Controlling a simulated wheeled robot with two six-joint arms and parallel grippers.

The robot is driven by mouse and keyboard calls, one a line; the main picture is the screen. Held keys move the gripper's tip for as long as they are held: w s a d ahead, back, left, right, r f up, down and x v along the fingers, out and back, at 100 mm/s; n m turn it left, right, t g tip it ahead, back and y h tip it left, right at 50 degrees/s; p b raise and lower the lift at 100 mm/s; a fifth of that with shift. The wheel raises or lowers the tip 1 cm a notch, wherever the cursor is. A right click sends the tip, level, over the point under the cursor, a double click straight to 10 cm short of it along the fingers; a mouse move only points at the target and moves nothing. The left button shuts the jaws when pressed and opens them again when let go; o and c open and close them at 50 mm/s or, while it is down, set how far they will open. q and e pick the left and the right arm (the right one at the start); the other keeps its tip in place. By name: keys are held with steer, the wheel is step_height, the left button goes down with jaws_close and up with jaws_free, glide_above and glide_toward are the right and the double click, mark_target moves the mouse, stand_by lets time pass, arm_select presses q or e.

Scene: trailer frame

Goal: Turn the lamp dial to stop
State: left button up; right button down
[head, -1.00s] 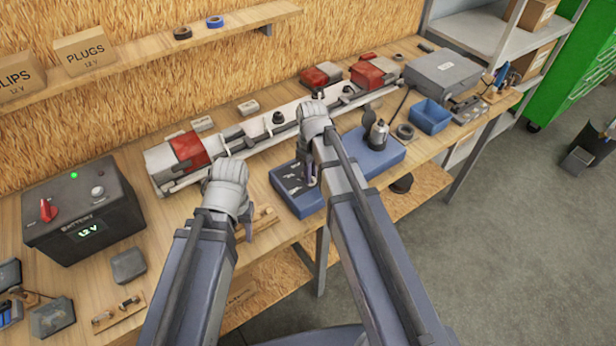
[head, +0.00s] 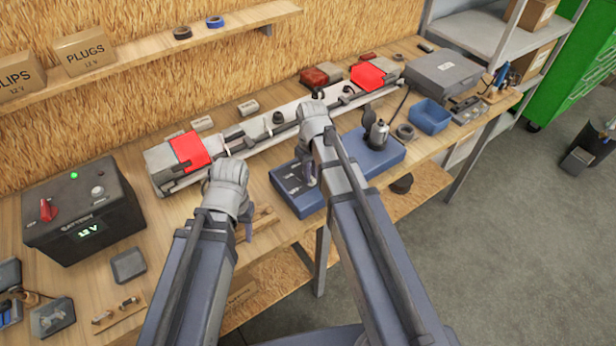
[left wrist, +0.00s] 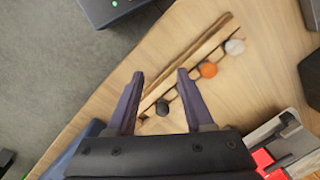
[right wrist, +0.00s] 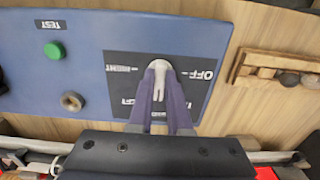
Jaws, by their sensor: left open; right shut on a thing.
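The lamp dial (right wrist: 159,68) is a pale knob on the dark panel of a blue test box (right wrist: 75,85); this box also shows in the head view (head: 300,205). My right gripper (right wrist: 160,82) is shut on the dial from above. Labels OFF and what look like RIGHT and LEFT show around it; its pointed direction is hard to tell, and any STOP label is hidden. On the trailer bar, the left red lens (head: 188,149) and right red lens (head: 370,76) glow bright. My left gripper (head: 246,232) is open and empty above the bench; its fingers also show in the left wrist view (left wrist: 158,90).
A wooden rack (left wrist: 190,65) with small coloured balls lies below my left gripper. The battery box (head: 85,210) with a lit display stands at left. A blue bin (head: 431,117) and grey case (head: 444,77) stand at right. A green button (right wrist: 54,50) sits on the test box.

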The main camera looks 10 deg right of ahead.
steer(key=shift+n, duration=0.4)
steer(key=shift+m, duration=0.6)
steer(key=shift+n, duration=0.6)
steer(key=shift+m, duration=0.6)
